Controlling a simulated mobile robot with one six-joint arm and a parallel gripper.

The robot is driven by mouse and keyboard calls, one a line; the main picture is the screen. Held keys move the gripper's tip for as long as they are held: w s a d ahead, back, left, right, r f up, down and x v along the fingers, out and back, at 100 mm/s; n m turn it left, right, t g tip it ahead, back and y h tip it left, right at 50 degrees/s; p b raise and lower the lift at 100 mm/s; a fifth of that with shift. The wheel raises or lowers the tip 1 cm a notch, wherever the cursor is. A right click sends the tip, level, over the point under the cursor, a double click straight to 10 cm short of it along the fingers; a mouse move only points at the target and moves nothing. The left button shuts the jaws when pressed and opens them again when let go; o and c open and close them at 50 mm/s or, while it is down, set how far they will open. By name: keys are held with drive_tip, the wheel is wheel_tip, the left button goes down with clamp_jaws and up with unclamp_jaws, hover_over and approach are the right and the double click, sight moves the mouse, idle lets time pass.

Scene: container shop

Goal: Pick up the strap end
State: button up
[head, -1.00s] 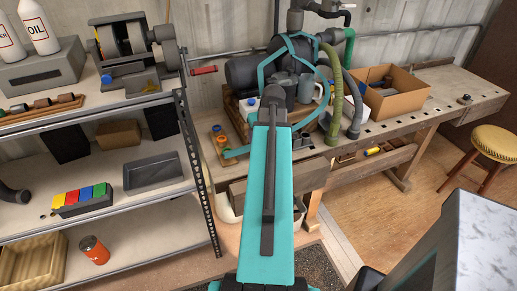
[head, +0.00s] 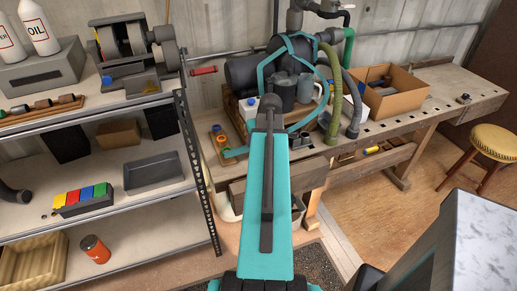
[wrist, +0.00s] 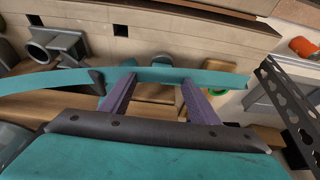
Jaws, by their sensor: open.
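A teal strap (head: 265,75) loops over the dark machine on the workbench, and its loose end (head: 235,153) sticks out to the left of my arm. In the wrist view the strap (wrist: 160,75) runs across the picture, and its end (wrist: 238,80) points right. My gripper (wrist: 158,82) is open and empty, with its two purple fingers apart. The strap crosses at the fingertips, with its end beyond the right finger. I cannot tell whether the fingers touch it. In the head view my arm hides the gripper.
A metal shelf post (head: 198,175) stands close on the left; a perforated post (wrist: 285,95) shows at the wrist view's right.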

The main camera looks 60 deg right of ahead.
drive_tip(key=shift+p+x, duration=0.65)
drive_tip(key=shift+x, duration=1.7)
drive_tip(key=shift+w, duration=0.15)
drive_tip(key=shift+c, duration=0.5)
drive_tip(key=c, duration=1.1)
